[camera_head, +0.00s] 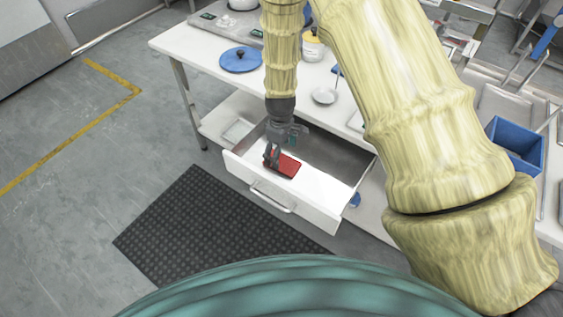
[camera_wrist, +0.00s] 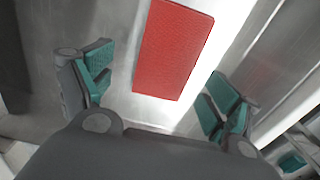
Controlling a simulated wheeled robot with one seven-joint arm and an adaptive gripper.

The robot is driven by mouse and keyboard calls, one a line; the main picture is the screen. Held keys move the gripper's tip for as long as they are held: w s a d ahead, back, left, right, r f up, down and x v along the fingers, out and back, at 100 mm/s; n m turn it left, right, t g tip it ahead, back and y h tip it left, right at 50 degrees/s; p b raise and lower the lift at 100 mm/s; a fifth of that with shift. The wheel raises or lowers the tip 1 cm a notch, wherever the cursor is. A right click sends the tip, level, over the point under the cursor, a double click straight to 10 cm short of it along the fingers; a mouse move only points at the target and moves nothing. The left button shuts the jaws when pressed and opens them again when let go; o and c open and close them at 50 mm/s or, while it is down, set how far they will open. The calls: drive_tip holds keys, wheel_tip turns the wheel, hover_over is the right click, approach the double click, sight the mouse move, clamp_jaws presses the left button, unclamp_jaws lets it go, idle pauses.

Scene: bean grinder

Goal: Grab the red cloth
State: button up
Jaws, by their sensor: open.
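The red cloth (camera_head: 286,165) is a flat red rectangle inside the open drawer (camera_head: 318,185). My gripper (camera_head: 272,158) reaches down into the drawer at the cloth's left end and hides part of it. In the wrist view the red cloth (camera_wrist: 173,48) lies ahead of and between the two green-padded fingers of my gripper (camera_wrist: 158,92). The fingers are wide apart with nothing between their tips. Whether the fingertips touch the drawer floor cannot be told.
The drawer front with its handle (camera_head: 272,198) stands out from the white table (camera_head: 195,42). A blue lid (camera_head: 240,60) and a small dish (camera_head: 324,95) are on the tabletop. A blue bin (camera_head: 517,150) is at the right. A dark mat (camera_head: 200,235) lies on the floor.

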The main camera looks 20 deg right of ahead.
sight(281, 161)
drive_tip(key=shift+s+f, duration=0.3)
drive_tip(key=shift+f, duration=0.4)
drive_tip(key=shift+s+f+p, duration=0.25)
drive_tip(key=shift+s+p, duration=0.1)
drive_tip(key=shift+s, duration=0.1)
drive_tip(key=shift+w+f, duration=0.4)
drive_tip(key=shift+f, duration=0.25)
drive_tip(key=shift+s+r, duration=0.2)
drive_tip(key=shift+r, duration=0.05)
drive_tip(key=shift+c, duration=1.4)
drive_tip(key=c, duration=0.7)
